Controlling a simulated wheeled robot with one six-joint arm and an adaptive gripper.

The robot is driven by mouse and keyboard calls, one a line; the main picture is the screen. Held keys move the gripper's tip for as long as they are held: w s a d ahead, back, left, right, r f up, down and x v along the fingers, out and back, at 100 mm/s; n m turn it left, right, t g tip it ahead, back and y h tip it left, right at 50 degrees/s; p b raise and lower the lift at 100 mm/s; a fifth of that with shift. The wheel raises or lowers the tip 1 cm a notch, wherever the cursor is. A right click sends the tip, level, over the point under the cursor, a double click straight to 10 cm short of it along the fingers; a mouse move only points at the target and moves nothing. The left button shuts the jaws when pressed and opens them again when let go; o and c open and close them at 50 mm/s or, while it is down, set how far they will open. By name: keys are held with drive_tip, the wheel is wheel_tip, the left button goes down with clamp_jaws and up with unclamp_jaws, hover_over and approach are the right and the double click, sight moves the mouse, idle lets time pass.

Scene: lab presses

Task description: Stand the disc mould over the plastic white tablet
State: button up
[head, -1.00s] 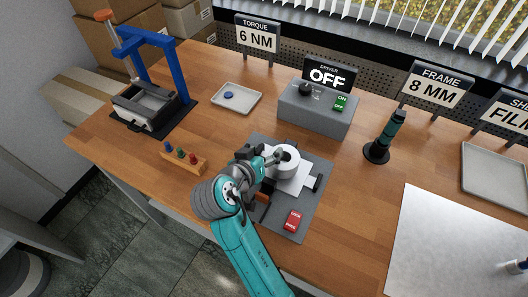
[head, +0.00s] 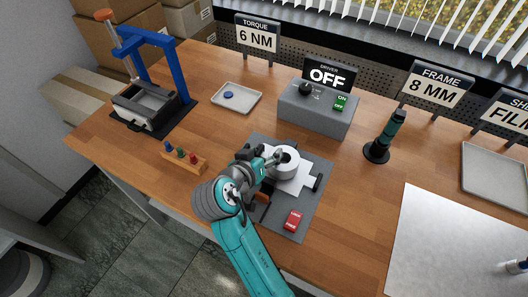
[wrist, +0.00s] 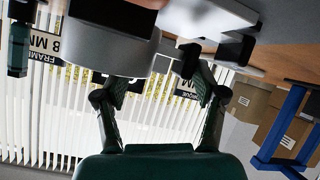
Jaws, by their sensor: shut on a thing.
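A thick pale ring with a round hole (head: 285,160), which looks like the disc mould, is near the fixture's middle. My gripper (head: 272,160) is shut on the ring's wall at its left side. In the wrist view the ring shows as a pale cylinder (wrist: 110,48) with a dark part beyond it, and my gripper's fingers (wrist: 152,80) reach toward it.
The grey fixture base (head: 314,205) carries a red switch (head: 292,220). Behind it is the driver box (head: 315,108), its sign reading OFF. A peg rack (head: 183,158) and blue-framed press (head: 150,90) stand left. A teal tool (head: 385,138) stands right.

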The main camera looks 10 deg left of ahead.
drive_tip(key=shift+f, duration=0.6)
drive_tip(key=o, duration=1.8)
drive_tip(key=shift+c, duration=0.2)
drive_tip(key=shift+f, duration=0.1)
drive_tip(key=v, duration=1.2)
